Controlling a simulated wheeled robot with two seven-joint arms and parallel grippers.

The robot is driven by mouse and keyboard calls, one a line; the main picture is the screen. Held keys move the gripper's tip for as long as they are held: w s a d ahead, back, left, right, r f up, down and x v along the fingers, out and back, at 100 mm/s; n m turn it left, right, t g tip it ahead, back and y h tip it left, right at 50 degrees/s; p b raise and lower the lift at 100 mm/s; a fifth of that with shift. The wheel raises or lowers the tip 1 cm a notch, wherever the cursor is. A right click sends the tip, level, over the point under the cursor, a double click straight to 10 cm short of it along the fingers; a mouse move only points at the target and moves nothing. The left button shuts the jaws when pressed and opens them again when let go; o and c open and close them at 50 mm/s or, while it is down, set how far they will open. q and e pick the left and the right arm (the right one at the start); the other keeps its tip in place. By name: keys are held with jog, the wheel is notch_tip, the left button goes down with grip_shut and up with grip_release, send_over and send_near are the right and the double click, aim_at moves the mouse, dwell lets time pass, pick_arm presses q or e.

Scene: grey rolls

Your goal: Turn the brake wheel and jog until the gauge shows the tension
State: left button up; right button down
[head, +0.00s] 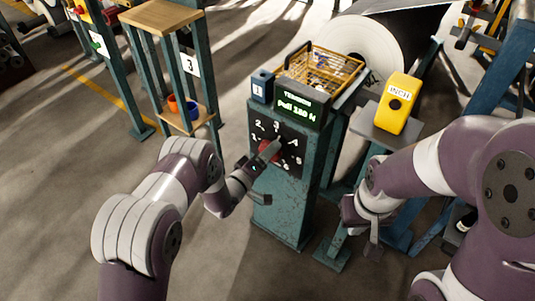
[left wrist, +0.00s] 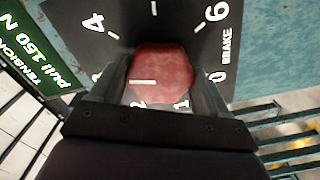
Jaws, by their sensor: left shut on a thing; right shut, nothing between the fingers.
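The red brake wheel (head: 267,149) is on a black numbered dial plate (head: 290,158) on a teal post. My left gripper (left wrist: 163,88) is shut on the red wheel (left wrist: 165,70), one finger on each side. In the left wrist view, the wheel's white mark points left, toward a partly hidden numeral beside the left finger. Above the dial, a dark display (head: 298,106) has green text; in the left wrist view the display (left wrist: 35,45) reads "TENSION pull 150 N". The yellow INCH box (head: 398,103) has a black round button. My right gripper (head: 371,248) is shut and empty, below that box.
A wire basket (head: 320,70) and a small blue box (head: 262,86) sit atop the post. A large pale roll (head: 355,55) stands behind. A wooden-shelved rack (head: 165,15) with cups is at left. Open floor (head: 60,170) lies left of the post.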

pick_arm(q)
jog(key=shift+f, duration=0.1)
jog(key=o, duration=1)
jog(key=shift+o, duration=0.2)
jog(key=p+v, duration=0.2)
jog(key=v, duration=1.1)
jog(key=shift+p, duration=0.35)
jog(key=shift+w, duration=0.1)
